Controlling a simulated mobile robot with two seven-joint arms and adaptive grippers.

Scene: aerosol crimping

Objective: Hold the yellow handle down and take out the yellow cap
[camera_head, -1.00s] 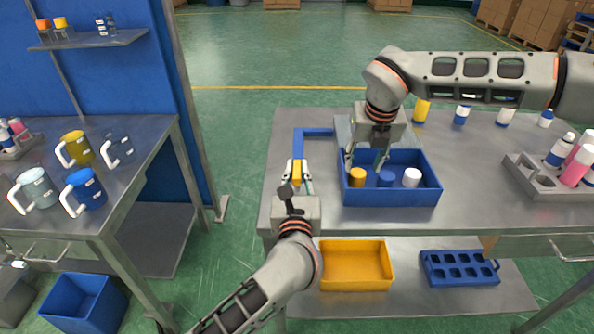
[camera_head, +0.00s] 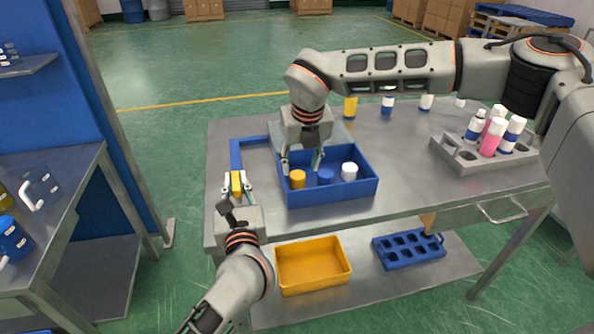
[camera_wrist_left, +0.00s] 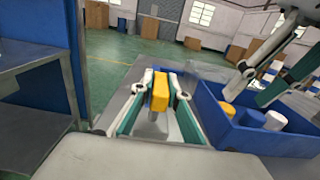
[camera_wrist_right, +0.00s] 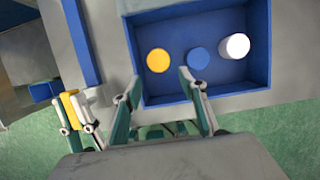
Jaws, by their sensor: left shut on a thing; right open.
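The yellow handle (camera_head: 236,184) is at the front end of a blue bar on the left of the table. My left gripper (camera_head: 238,188) is shut on it; the left wrist view shows the handle (camera_wrist_left: 159,92) between the fingers. The yellow cap (camera_head: 297,179) stands in the blue bin (camera_head: 332,197), left of a blue cap (camera_head: 326,176) and a white cap (camera_head: 349,171). My right gripper (camera_head: 302,162) is open and empty above the bin's left part. In the right wrist view the yellow cap (camera_wrist_right: 158,60) lies ahead of its spread fingertips.
A grey rack (camera_head: 465,156) with several bottles stands on the table's right. Several capped containers stand along the back edge. A yellow tray (camera_head: 313,284) and a blue holed rack (camera_head: 409,262) are on the lower shelf.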

